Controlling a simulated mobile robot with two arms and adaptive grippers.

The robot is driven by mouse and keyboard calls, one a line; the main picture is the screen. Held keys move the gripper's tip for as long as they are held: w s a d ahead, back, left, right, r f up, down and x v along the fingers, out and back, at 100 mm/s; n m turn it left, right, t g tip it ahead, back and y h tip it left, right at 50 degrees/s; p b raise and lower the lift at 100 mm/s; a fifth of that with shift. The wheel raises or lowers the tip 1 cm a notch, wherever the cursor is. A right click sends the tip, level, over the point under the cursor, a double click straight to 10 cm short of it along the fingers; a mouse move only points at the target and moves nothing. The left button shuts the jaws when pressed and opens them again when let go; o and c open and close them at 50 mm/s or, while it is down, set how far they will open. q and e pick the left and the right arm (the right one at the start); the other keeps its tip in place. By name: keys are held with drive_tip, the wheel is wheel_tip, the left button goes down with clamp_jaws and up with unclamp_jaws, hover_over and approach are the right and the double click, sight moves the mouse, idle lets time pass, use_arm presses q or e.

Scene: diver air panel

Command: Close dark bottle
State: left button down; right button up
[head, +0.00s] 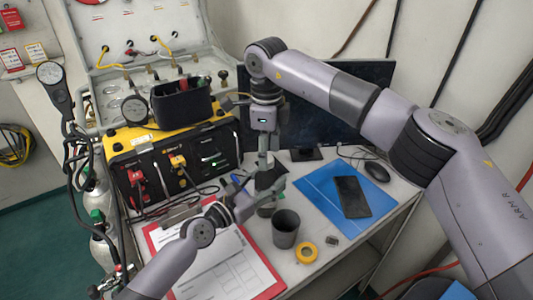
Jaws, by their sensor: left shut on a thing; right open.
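The dark bottle (266,209) stands on the grey table, mostly hidden behind my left gripper. My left gripper (262,190) reaches in from the lower left and is shut on the bottle's side. My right gripper (266,158) comes down from above, pointing straight down over the bottle's top. It is open, its fingers close to the top. The bottle's mouth and any cap are hidden or too small to make out.
A dark grey cup (286,230) stands close in front of the bottle, with a yellow ring (306,252) beside it. A red clipboard (274,291) lies at left, a blue mat (316,187) with a black phone (351,196) at right. A yellow-black case (122,170) and monitor (330,115) stand behind.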

wheel_tip(320, 180, up, 11)
idle(0.3)
use_arm(q)
drive_tip(key=c, duration=0.6)
unclamp_jaws()
drive_tip(key=v, duration=1.2)
